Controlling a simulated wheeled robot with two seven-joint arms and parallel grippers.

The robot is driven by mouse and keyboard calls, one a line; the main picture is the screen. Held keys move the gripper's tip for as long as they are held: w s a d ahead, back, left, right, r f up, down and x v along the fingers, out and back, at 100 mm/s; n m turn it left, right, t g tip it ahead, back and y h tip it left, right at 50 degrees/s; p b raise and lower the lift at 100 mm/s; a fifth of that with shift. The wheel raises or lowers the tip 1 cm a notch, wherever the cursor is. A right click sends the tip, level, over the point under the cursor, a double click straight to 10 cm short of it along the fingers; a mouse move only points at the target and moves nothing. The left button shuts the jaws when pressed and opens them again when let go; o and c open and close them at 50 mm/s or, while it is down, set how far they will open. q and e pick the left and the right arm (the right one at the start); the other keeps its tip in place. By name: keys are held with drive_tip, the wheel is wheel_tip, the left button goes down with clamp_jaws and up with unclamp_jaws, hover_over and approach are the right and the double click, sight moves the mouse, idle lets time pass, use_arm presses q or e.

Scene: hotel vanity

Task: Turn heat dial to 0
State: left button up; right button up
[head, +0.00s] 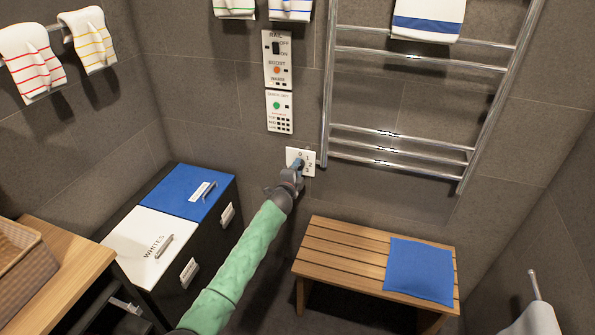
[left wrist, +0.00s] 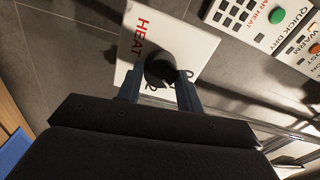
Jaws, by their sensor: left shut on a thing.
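The heat dial's white plate (head: 308,170) is on the grey tiled wall, left of the towel rail, with small digits on it. In the left wrist view the plate (left wrist: 190,38) has red HEAT lettering and a round black dial knob (left wrist: 160,66). My left gripper (head: 297,165) reaches the plate in the head view and hides the knob. In the left wrist view its two blue fingers (left wrist: 159,88) are on either side of the knob, shut on it. The fingers partly cover the digits. I cannot tell which number the knob points to. My right gripper is not in view.
Above the dial are a quick-dry panel (head: 279,112) and a rail switch panel (head: 277,60). The chrome towel rail (head: 400,56) is close on the right. A wooden bench (head: 340,250) with a blue towel (head: 420,270) stands below. Laundry bins (head: 150,240) stand at left.

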use_arm(q)
drive_tip(key=n, duration=0.7)
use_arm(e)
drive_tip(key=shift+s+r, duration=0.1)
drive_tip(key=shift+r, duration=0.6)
use_arm(q)
drive_tip(key=shift+n, duration=0.4)
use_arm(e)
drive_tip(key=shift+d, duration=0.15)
use_arm(q)
drive_tip(key=o, duration=0.9)
drive_tip(key=shift+a, duration=0.1)
drive_tip(key=shift+o, duration=0.4)
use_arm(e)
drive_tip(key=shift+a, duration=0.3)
